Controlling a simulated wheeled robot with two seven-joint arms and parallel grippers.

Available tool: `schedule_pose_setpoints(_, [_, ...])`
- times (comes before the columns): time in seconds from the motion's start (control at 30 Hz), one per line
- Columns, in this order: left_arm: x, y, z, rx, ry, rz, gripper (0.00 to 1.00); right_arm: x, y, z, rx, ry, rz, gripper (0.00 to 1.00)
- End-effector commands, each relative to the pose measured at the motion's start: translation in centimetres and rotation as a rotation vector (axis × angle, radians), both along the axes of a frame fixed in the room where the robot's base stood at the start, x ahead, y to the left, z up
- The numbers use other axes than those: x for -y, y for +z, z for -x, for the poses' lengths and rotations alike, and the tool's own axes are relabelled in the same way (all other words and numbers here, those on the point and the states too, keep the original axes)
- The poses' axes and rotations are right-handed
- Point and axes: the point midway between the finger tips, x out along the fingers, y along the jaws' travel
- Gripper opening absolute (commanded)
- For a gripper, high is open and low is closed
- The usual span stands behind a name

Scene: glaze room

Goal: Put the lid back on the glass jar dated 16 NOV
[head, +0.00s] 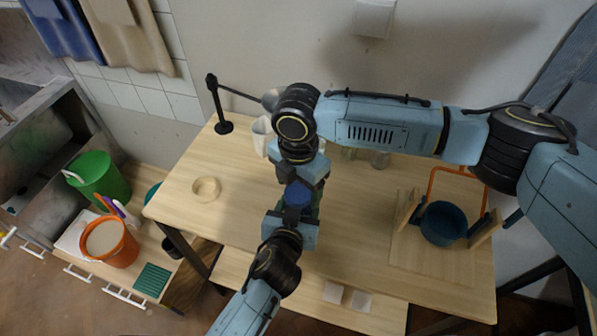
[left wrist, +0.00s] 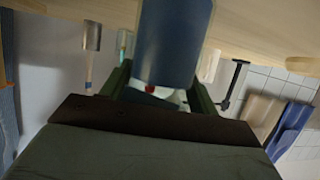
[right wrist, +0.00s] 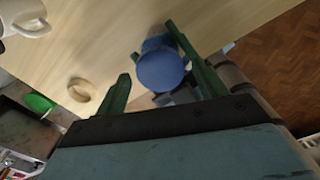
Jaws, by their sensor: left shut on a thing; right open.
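A blue cylindrical thing (head: 298,194) is held above the table by my left gripper (left wrist: 165,85). It stands large between the fingers in the left wrist view (left wrist: 175,40); I cannot tell whether it is a jar or a lid. In the right wrist view its round blue face (right wrist: 161,71) lies between the fingers of my right gripper (right wrist: 150,52), which is open. Glass jars (head: 380,160) stand at the table's back, partly hidden by my right arm. No date label is readable.
A pale ring-shaped piece (head: 206,189) lies on the table's left. White vessels (head: 262,137) and a black stand (head: 223,128) are behind. A dark blue pot (head: 443,223) sits on a board at right. The front middle-right of the table (head: 350,235) is clear.

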Motion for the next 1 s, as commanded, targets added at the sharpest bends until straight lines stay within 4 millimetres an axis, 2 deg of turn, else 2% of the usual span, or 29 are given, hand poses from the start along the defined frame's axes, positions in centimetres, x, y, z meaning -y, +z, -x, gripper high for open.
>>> schedule_pose_setpoints(0.13, [0.01, 0.04, -0.01, 0.001, 0.0, 0.001, 0.0, -0.02, -0.84, 0.04, 0.0, 0.002, 0.0, 0.71])
schedule_pose_setpoints(0.4, [0.01, 0.04, -0.01, 0.001, 0.0, 0.001, 0.0, -0.01, -0.92, 0.02, 0.0, 0.001, 0.0, 0.71])
schedule_pose_setpoints(0.77, [0.01, 0.04, -0.01, 0.001, 0.0, 0.001, 0.0, 0.0, -0.89, 0.01, 0.0, 0.001, 0.0, 0.25])
schedule_pose_setpoints(0.87, [0.0, 0.04, -0.01, 0.001, 0.0, 0.001, 0.0, -0.01, -0.9, 0.03, 0.0, -0.014, 0.0, 0.25])
schedule_pose_setpoints(1.0, [0.0, 0.04, -0.01, 0.001, 0.0, 0.001, 0.0, -0.04, -0.93, 0.09, -0.002, -0.151, -0.001, 0.25])
